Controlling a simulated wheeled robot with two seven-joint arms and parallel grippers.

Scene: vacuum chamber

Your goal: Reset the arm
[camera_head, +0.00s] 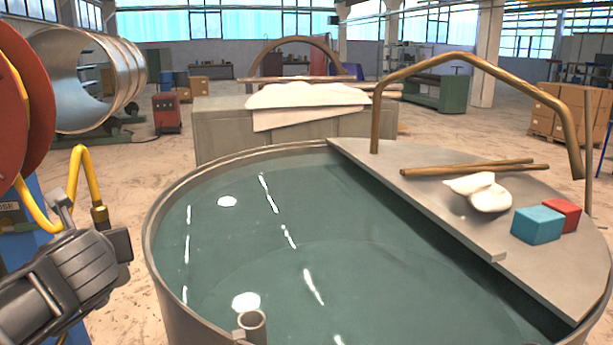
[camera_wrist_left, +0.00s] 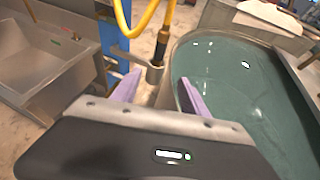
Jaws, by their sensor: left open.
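My left arm (camera_head: 60,280) comes in at the lower left of the head view, beside the left rim of a round metal tank (camera_head: 158,225). My left gripper (camera_wrist_left: 158,82) shows in the left wrist view with its two purple fingers spread apart and nothing held between them. Beyond the fingers, a yellow hose (camera_wrist_left: 143,25) hangs with a dark nozzle near a metal bracket (camera_wrist_left: 155,73). The hose also shows in the head view (camera_head: 74,175), just above my arm. My right arm and gripper are not in view.
The tank holds greenish water (camera_head: 240,260). A metal shelf (camera_head: 400,190) across its right side bears a teal block (camera_head: 537,225), a red block (camera_head: 562,214), a white lump (camera_head: 488,196) and rods (camera_head: 470,167). A steel sink (camera_wrist_left: 45,70) and a red reel (camera_head: 25,110) are at left.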

